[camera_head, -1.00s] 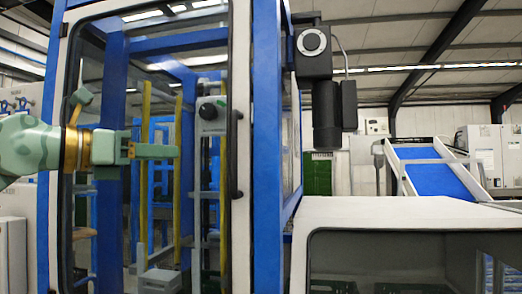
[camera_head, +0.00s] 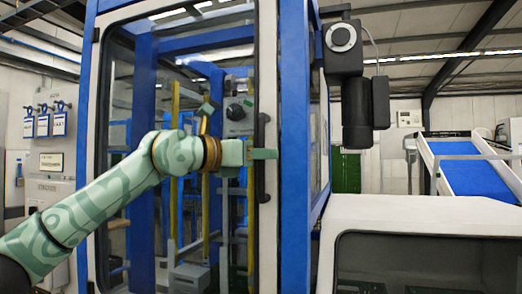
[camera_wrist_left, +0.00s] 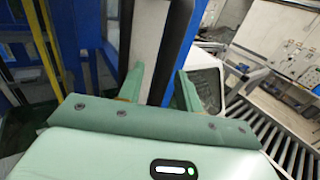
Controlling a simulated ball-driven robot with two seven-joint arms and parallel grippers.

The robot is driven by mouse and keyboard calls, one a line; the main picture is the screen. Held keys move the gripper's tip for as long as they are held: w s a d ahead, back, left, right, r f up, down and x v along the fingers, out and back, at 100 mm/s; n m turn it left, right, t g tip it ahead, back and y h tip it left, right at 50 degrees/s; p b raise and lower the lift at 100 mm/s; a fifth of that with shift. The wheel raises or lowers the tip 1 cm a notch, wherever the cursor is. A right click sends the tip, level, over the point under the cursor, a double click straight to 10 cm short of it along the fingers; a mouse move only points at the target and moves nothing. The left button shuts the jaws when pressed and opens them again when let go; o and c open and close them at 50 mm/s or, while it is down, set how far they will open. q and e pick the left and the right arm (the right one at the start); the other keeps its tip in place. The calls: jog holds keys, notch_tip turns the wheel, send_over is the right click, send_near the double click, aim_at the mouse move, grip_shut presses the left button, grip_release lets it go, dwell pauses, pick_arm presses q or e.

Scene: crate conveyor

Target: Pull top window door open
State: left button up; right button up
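The window door (camera_head: 265,75) is a tall glass panel in a white frame on a blue machine housing, and it looks shut. Its black vertical handle (camera_head: 262,188) is on the right side of the frame. My left gripper (camera_head: 265,154) is at the middle of the handle in the head view, its fingers covering part of it. In the left wrist view the two green fingers (camera_wrist_left: 158,82) are apart, with the black handle (camera_wrist_left: 178,40) running between them, closer to the right finger. Whether they touch it I cannot tell. My right gripper is in neither view.
A black cylindrical unit (camera_head: 357,100) hangs right of the door. A white-topped machine (camera_head: 430,208) stands at the lower right, with a blue sloped conveyor (camera_head: 477,177) behind it. A grey cabinet (camera_head: 48,180) is at the left.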

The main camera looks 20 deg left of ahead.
pick_arm(q)
jog(key=shift+w+d, duration=0.2)
jog(key=shift+w, duration=0.1)
jog(key=shift+s, duration=0.1)
grip_shut()
